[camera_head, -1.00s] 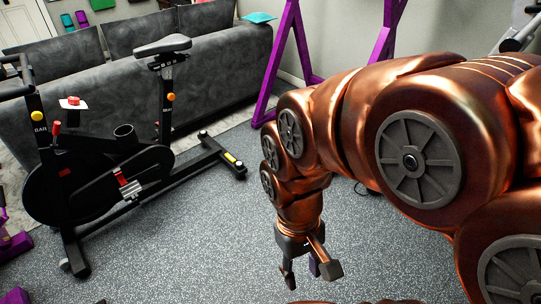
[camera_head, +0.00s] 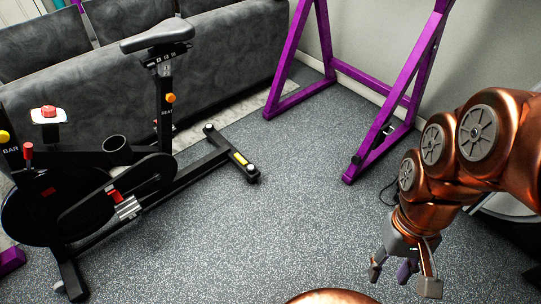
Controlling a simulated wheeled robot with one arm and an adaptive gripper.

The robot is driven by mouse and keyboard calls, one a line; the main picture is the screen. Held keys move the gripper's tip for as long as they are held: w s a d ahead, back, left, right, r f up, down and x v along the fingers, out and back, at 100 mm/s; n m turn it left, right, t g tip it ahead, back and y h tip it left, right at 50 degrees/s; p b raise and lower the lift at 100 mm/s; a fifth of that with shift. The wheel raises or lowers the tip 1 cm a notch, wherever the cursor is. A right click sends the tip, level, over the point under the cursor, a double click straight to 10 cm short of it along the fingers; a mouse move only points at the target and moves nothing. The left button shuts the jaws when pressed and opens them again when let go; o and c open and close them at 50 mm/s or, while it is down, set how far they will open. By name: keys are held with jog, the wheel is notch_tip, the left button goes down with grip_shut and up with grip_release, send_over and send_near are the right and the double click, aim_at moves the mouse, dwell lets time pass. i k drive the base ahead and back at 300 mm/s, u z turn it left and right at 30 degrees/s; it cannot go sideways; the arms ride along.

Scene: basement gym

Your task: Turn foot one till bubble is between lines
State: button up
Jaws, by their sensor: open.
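An exercise bike stands on the left, its black rear floor bar (camera_head: 222,148) angled toward the middle of the picture. A yellow strip (camera_head: 239,158) lies on this bar near its near end; it may be the level, but no bubble or lines can be made out. A small light-topped foot knob (camera_head: 251,170) sits at the bar's near end, and another knob (camera_head: 209,127) at its far end. No marking shows which is foot one. My gripper (camera_head: 403,272) is at the lower right, fingers down, open, well apart from the bike and touching nothing visible.
Speckled grey floor (camera_head: 270,220) lies clear between the bike and my gripper. A purple metal frame (camera_head: 365,150) stands at the back right by the wall. A dark grey sofa (camera_head: 110,70) is behind the bike. The bike's seat (camera_head: 158,35) overhangs its frame.

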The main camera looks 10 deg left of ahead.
aim_at(251, 168)
jog(key=u, duration=0.05)
jog(key=i, duration=0.7)
jog(key=u, duration=0.95)
jog(key=i, duration=0.6)
jog(key=u, duration=0.75)
